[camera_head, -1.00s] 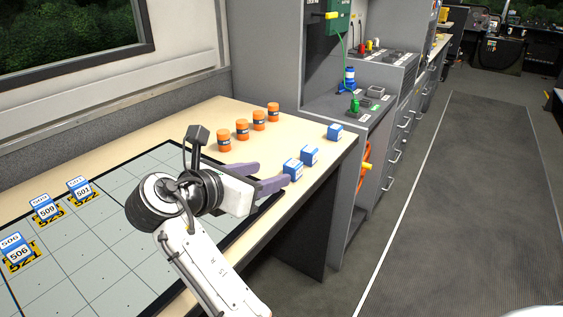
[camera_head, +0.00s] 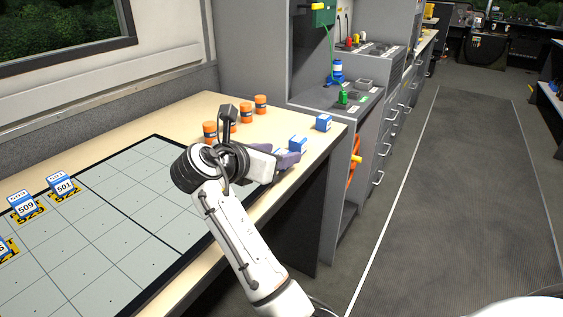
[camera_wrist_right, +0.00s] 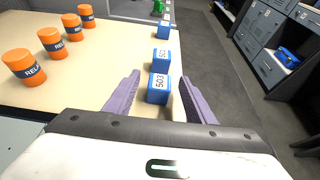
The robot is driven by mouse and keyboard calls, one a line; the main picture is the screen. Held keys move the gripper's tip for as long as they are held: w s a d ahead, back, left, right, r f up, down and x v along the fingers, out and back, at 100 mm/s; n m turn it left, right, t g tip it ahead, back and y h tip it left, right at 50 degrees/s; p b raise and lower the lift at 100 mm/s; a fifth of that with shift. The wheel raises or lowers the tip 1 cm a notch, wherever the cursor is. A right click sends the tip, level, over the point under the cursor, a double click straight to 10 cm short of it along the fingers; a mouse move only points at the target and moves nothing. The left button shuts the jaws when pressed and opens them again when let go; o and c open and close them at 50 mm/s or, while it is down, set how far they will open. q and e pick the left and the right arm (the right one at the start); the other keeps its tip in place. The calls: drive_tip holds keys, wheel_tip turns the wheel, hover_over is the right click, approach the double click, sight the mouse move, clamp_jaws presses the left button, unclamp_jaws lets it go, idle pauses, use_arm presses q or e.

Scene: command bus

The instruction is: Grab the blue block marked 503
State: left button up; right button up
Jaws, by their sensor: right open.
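The blue block marked 503 (camera_wrist_right: 158,90) stands on the tabletop near its edge. In the right wrist view it is between the two purple fingers of my right gripper (camera_wrist_right: 162,77), with a gap on each side. In the head view my right gripper (camera_head: 284,158) is open and largely covers this block. A second blue block (camera_wrist_right: 162,58) stands just beyond it, also seen in the head view (camera_head: 298,146). A third blue block (camera_head: 323,123) stands farther along the edge. My left gripper is not in view.
Several orange cylinders (camera_head: 246,112) stand in a row left of the blue blocks. A gridded mat (camera_head: 120,210) holds blue-and-white blocks, such as 501 (camera_head: 64,185) and 509 (camera_head: 25,206). A grey cabinet (camera_head: 335,180) adjoins the table end. Floor is clear at right.

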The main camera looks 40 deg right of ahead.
drive_tip(key=shift+c, duration=0.4)
drive_tip(key=c, duration=1)
drive_tip(key=shift+c, duration=0.2)
drive_tip(key=shift+r, duration=0.15)
